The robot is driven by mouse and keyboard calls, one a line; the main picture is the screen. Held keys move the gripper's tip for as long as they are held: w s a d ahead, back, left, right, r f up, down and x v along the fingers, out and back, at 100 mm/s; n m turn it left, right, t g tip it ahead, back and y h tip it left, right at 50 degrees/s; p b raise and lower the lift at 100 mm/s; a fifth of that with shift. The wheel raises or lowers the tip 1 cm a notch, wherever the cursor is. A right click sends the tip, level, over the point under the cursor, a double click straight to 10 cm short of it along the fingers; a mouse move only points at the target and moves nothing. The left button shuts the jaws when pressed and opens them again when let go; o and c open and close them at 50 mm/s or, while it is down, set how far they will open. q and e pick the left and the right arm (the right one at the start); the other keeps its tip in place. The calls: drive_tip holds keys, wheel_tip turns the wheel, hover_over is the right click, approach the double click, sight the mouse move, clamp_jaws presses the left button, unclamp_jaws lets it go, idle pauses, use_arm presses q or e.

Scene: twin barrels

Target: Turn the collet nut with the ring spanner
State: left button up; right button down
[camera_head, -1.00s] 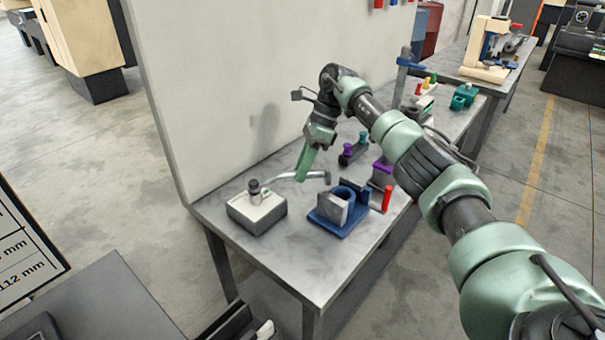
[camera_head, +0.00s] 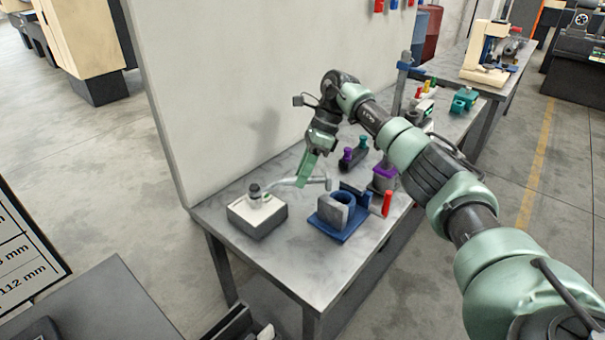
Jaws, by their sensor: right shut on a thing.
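The collet nut (camera_head: 254,191) is the small dark-topped piece standing upright on a pale grey block (camera_head: 257,219) at the near left of the bench. The grey ring spanner (camera_head: 286,182) lies roughly level above the bench to its right. My right gripper (camera_head: 302,182), with green fingers, points down and is shut on the spanner. The spanner's left end is close beside the nut. I cannot tell whether its ring is around the nut or touching it. The other end (camera_head: 328,184) sticks out right of the fingers.
A blue fixture (camera_head: 340,228) with a grey block and ring stands just right of the spanner, with a red cylinder (camera_head: 387,203) beside it. Purple and green-topped pieces (camera_head: 353,157) stand behind. A pale panel (camera_head: 225,90) rises along the bench's back edge.

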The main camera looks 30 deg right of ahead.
drive_tip(key=shift+r+p, duration=2.45)
drive_tip(key=shift+r, duration=1.15)
drive_tip(key=shift+a+r+n, duration=0.15)
drive_tip(key=shift+a+n, duration=0.25)
drive_tip(key=shift+a, duration=0.05)
drive_tip(key=s+a+n+g+h, duration=0.3)
drive_tip(key=s+a+n+g, duration=0.2)
drive_tip(key=s+a+n, duration=0.55)
drive_tip(key=s+a+f+n+h, duration=0.1)
drive_tip(key=s+f+n+h, duration=0.1)
drive_tip(key=s+n, duration=0.4)
drive_tip(key=s+a+f+n+h, duration=0.2)
drive_tip(key=s+n, duration=0.5)
drive_tip(key=s, duration=0.2)
drive_tip(key=shift+s+a+f+t+h, duration=0.15)
drive_tip(key=shift+f+t+h, duration=0.15)
drive_tip(key=shift+h, duration=0.1)
